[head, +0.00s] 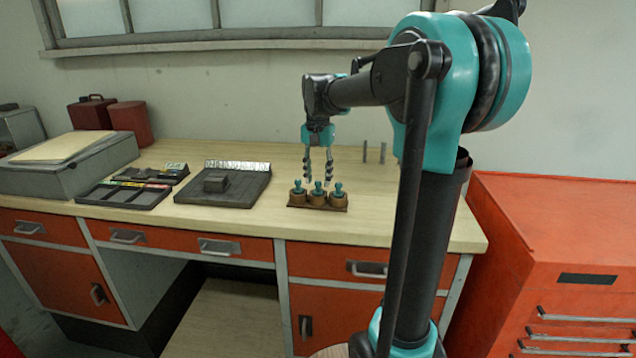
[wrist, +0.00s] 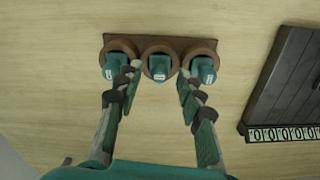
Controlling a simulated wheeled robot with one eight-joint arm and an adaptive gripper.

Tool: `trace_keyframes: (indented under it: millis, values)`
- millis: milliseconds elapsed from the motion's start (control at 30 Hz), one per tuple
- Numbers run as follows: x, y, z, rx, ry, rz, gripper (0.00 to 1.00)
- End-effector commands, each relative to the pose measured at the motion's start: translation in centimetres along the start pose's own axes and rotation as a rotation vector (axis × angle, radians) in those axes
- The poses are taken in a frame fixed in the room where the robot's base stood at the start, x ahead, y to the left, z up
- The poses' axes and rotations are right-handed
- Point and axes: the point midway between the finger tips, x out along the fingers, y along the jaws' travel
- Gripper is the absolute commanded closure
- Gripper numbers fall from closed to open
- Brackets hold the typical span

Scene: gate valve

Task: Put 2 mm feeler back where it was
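Three teal-topped feelers stand upright in round wooden sockets on a brown rack (head: 297,207): left (head: 298,187), middle (head: 318,188) and right (head: 339,189). The wrist view shows the same rack (wrist: 196,42), with the middle feeler (wrist: 160,67) between my fingertips and the outer feelers (wrist: 116,66) and (wrist: 203,70) beside or just beyond the fingers. Small white labels on their tops are too small to read, so I cannot tell which is 2 mm. My gripper (head: 318,179) points down over the rack with its fingers spread, open and holding nothing. Whether the fingertips touch a feeler is unclear.
A dark board with a row of number tiles (head: 238,166) lies left of the rack; it also shows in the wrist view (wrist: 290,85). Slotted black trays (head: 125,194) lie farther left. Two thin grey pins (head: 382,152) stand behind, to the right. The bench right of the rack is clear.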

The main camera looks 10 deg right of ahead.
Motion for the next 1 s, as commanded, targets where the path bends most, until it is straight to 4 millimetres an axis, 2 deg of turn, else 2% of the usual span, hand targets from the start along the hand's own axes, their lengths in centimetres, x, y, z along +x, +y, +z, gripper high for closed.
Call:
trace_keyframes:
  millis: [300,500,700,1000]
  values:
    - [-6.6,0.0,0.0,0.0,0.0,0.0,0.62]
    - [-9.2,0.0,0.0,0.0,0.0,0.0,0.62]
    - [-10.0,0.0,0.0,0.0,0.0,0.0,0.62]
    - [-10.0,0.0,0.0,0.0,0.0,0.0,0.62]
